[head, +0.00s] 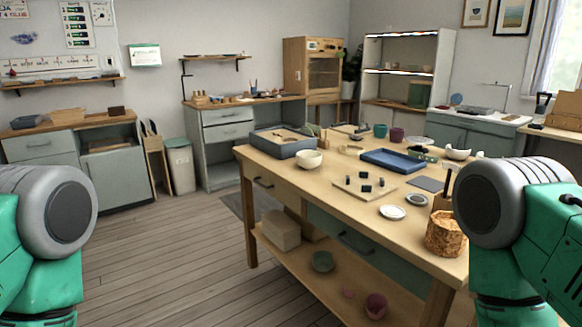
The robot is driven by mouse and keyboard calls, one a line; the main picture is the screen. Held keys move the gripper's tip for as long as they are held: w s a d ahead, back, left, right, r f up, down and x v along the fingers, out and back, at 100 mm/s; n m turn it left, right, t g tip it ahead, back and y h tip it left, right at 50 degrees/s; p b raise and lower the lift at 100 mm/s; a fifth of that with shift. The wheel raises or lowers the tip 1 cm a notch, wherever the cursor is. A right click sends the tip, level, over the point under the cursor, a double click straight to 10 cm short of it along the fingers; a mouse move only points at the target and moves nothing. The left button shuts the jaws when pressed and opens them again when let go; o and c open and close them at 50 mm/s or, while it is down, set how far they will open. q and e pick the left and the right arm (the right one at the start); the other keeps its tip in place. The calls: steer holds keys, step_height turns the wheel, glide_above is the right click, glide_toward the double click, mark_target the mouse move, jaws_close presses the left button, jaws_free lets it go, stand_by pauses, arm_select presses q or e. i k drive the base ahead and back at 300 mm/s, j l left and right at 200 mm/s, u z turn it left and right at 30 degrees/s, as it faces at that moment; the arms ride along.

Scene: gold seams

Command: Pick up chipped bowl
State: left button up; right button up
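A cream bowl (308,160) stands upright near the left front edge of the long wooden table. A white bowl (457,153) sits at the table's far right, and its rim looks uneven. A green bowl (323,261) is on the table's lower shelf. At this size I cannot tell for sure which bowl is chipped. Parts of my two green and grey arms show at the left and right edges. Neither of my grippers is in view, and no bowl is being touched by what shows of me.
A box (281,231) is on the lower shelf. The wooden floor left of the table is clear.

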mark_target(308, 159)
steer(key=i+j+z, duration=0.9)
steer(key=j+z, duration=0.15)
steer(key=i+j+z, duration=0.15)
steer(key=j+z, duration=0.15)
steer(key=j, duration=0.2)
steer(key=i+j+z, duration=0.1)
steer(key=j+z, duration=0.15)
steer(key=j, duration=0.15)
